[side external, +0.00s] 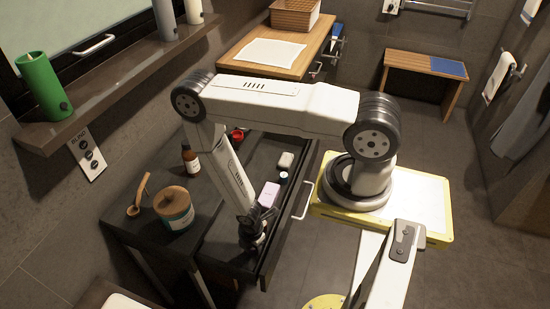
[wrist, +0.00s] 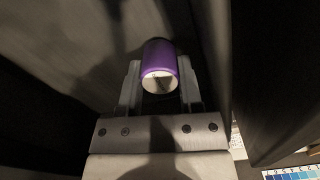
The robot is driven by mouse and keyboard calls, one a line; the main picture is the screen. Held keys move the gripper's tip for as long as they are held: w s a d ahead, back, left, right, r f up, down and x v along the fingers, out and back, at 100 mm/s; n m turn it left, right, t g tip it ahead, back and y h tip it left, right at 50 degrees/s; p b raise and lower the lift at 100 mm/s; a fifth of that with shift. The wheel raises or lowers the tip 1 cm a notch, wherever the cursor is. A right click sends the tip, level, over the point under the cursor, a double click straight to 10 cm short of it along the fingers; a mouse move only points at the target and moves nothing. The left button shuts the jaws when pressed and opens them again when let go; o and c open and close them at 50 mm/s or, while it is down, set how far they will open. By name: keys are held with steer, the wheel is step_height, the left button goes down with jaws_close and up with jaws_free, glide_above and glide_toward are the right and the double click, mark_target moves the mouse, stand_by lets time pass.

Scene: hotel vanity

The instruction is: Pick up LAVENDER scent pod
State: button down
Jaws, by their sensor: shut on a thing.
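The lavender scent pod (wrist: 160,60) is a small purple cylinder with a pale end, seen in the wrist view. My gripper (wrist: 160,85) is shut on it, one finger on each side. In the side external view my gripper (side external: 256,232) reaches down into the open drawer (side external: 222,241) near its front end. The pod cannot be made out there. Whether it touches the drawer floor cannot be told.
A brown bottle (side external: 190,158) and a teal jar with wooden lid (side external: 174,208) stand on the dark counter to the left. Drawer walls surround my gripper.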

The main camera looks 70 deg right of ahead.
steer(key=shift+r, duration=4.8)
